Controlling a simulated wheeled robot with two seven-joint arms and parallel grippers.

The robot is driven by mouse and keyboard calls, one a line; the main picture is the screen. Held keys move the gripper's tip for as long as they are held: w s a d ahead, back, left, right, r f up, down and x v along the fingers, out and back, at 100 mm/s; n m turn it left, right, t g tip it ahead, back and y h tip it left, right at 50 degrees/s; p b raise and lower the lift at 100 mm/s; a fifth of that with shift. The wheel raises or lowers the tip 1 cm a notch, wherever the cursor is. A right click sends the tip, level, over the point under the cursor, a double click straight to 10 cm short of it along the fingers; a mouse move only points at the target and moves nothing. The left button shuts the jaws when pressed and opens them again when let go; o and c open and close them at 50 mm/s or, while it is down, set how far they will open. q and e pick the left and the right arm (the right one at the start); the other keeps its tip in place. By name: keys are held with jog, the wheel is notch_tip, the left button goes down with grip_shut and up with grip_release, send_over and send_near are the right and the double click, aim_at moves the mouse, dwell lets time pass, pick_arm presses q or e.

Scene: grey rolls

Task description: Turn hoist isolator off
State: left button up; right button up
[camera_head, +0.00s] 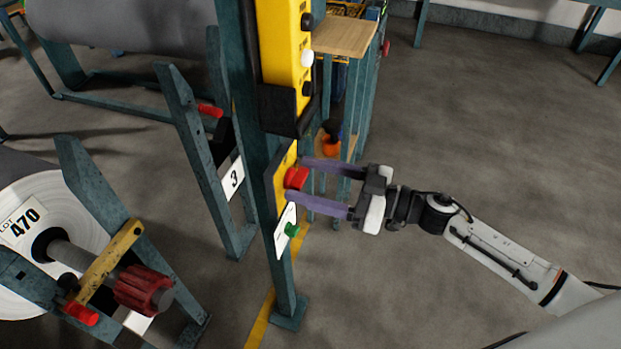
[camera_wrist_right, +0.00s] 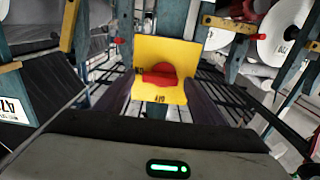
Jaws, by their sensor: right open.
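The hoist isolator is a red knob (camera_head: 296,178) on a yellow plate (camera_head: 281,184), fixed to a teal post. It also shows in the right wrist view as a red knob (camera_wrist_right: 160,75) on a yellow plate (camera_wrist_right: 176,51), with its grip bar roughly level. My right gripper (camera_head: 295,178) is open, its two purple fingers pointing left at the post, one above and one below the knob. In the right wrist view the fingers stand on either side of the knob; I cannot tell whether they touch it. My left gripper is not in view.
A white plate with a green knob (camera_head: 291,230) sits just below on the same post. A yellow pendant box with buttons (camera_head: 286,45) hangs above. A roll stand with a red handwheel (camera_head: 143,289) is at lower left. The floor at right is clear.

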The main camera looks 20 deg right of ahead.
jog(key=c, duration=1)
jog(key=shift+c, duration=0.2)
jog(key=shift+n, duration=0.3)
jog(key=shift+s+a+r+n+b, duration=0.1)
jog(key=shift+n+b, duration=0.05)
jog(key=shift+n, duration=2.7)
jog(key=shift+s+a+n+b, duration=0.1)
jog(key=shift+s+n+b, duration=0.1)
jog(key=shift+n, duration=2.6)
jog(key=shift+s+a+r+n+b, duration=0.1)
jog(key=shift+n+b, duration=0.05)
jog(key=shift+n, duration=3)
